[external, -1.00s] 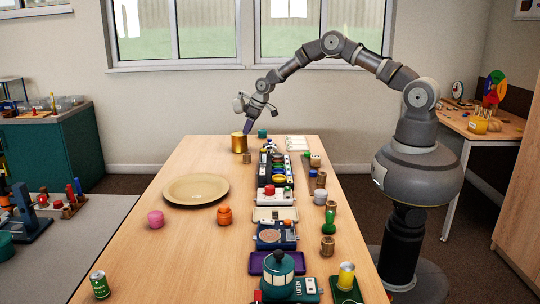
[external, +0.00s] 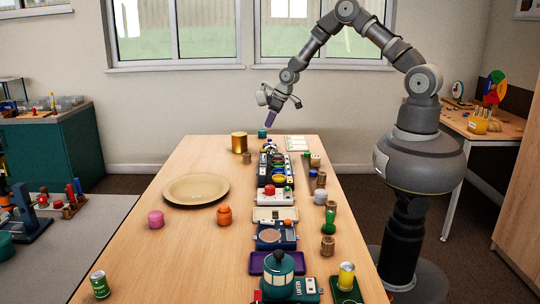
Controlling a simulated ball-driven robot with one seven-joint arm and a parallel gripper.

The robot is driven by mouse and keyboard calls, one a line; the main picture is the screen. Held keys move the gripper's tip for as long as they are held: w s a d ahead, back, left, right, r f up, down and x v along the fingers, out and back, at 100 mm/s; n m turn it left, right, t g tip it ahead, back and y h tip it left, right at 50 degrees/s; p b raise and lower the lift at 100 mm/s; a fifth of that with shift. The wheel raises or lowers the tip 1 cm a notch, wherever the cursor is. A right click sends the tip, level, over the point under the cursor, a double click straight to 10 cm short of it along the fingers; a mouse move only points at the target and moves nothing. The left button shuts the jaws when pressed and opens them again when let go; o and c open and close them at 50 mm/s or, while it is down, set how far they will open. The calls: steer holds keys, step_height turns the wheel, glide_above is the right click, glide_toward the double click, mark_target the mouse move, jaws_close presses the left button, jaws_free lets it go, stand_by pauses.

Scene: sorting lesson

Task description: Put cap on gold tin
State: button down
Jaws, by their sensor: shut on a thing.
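The gold tin (external: 239,145) stands upright at the far end of the table, left of the row of objects. My gripper (external: 269,116) is above the far end of the table, up and to the right of the tin and apart from it. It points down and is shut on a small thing. A blue-purple piece shows at its lower end, too small to tell whether it is the cap or part of the jaws. A small teal thing (external: 262,134) stands on the table just below it. I cannot make out a cap elsewhere for sure.
A tan plate (external: 195,188) lies on the left half of the table (external: 160,250). A crowded row of boxes and jars runs down the right side, with a teal lantern (external: 278,275) in front.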

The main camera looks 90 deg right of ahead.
steer(key=s+a, duration=0.2)
steer(key=s, duration=0.1)
steer(key=b, duration=0.3)
glide_above(239, 134)
steer(key=s, duration=0.1)
steer(key=shift+s+f, duration=0.2)
steer(key=shift+f, duration=0.35)
steer(key=shift+f+b, duration=1.05)
steer(key=shift+f, duration=0.6)
steer(key=shift+f, duration=0.2)
steer(key=c, duration=0.9)
jaws_free()
steer(key=shift+r, duration=0.15)
